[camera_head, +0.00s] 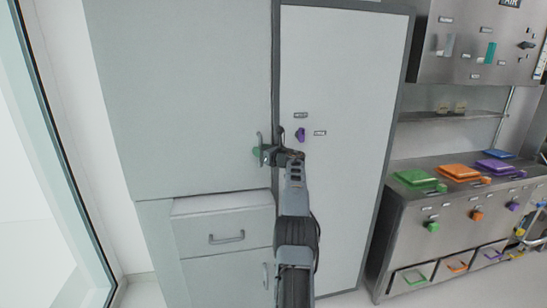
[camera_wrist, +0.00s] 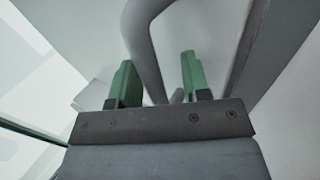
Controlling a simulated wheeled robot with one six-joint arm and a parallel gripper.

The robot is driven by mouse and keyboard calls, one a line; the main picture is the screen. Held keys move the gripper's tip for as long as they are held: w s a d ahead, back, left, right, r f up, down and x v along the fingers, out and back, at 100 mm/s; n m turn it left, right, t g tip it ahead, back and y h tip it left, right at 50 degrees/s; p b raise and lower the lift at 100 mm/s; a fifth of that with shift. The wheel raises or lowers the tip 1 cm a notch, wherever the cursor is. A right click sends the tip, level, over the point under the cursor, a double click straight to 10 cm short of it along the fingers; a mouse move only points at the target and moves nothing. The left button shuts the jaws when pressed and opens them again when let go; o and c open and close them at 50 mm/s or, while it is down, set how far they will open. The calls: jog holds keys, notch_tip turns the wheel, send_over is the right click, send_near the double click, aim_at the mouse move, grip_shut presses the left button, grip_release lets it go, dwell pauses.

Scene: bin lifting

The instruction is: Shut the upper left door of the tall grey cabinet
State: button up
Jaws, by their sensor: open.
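The upper left door (camera_head: 185,95) of the tall grey cabinet is a large plain grey panel in the head view. Its right edge lies close to the dark frame beside it; whether a narrow gap remains is unclear. Its vertical grey handle (camera_head: 259,139) is near the lower right corner. My gripper (camera_head: 264,153) is at this handle, partly hiding it. In the wrist view, the curved handle (camera_wrist: 146,45) runs between the two green fingers of my gripper (camera_wrist: 160,72). The fingers stand apart, with space beside the bar.
Below the door are a drawer (camera_head: 225,222) and a lower door (camera_head: 230,280) with handles. To the right is a white door (camera_head: 345,90) with a purple knob (camera_head: 300,134). A steel counter (camera_head: 400,225) with coloured lids stands farther right. A window frame (camera_head: 60,140) is at left.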

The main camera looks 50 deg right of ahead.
jog(key=s+b, duration=0.6)
jog(key=s, duration=0.7)
jog(key=shift+a+b, duration=0.35)
